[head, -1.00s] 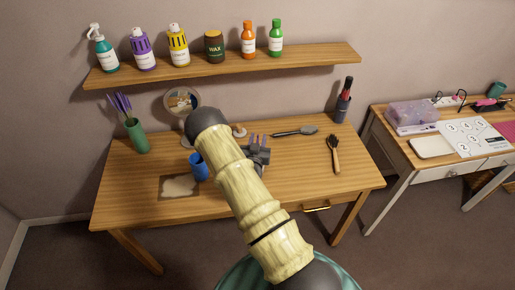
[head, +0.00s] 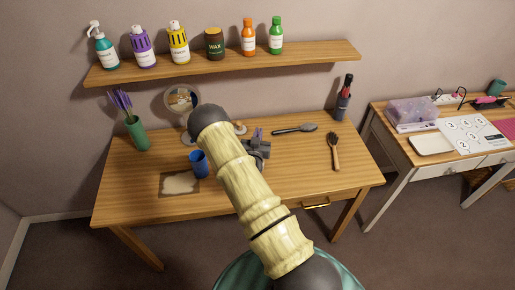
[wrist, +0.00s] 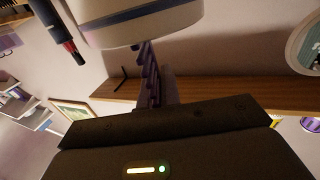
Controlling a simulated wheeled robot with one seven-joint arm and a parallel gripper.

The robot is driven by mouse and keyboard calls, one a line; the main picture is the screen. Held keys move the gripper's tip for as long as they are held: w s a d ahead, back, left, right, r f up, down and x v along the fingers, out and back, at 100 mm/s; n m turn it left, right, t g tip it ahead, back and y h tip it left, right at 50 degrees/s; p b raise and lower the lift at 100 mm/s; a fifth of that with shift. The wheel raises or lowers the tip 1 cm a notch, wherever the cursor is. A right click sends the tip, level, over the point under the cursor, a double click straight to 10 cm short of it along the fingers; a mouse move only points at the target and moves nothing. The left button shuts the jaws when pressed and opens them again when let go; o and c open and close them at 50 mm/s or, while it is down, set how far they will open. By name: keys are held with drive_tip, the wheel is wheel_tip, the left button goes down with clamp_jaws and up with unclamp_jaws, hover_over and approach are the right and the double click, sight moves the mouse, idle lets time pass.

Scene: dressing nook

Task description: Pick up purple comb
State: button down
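Several thin purple items (head: 121,102) stand in a green cup (head: 137,134) at the table's back left. They are too small to tell whether one is the comb, and no other comb is clear. My gripper (head: 259,135) is over the middle of the table, well right of the cup, partly behind my arm. Its ribbed purple fingers point up and look close together, with nothing visible between them. They also show in the wrist view (wrist: 151,75), above the dark gripper body.
A blue cup (head: 199,164), a round mirror (head: 183,99), a dark brush (head: 295,128) and a wooden-handled brush (head: 335,152) are on the table. A shelf (head: 225,67) with several bottles hangs above.

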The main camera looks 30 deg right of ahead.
drive_tip(key=shift+r, duration=0.15)
wheel_tip(320, 180, up, 18)
drive_tip(key=b, duration=0.3)
idle(0.4)
idle(0.5)
drive_tip(key=shift+w+f, duration=0.1)
drive_tip(key=shift+f, duration=0.1)
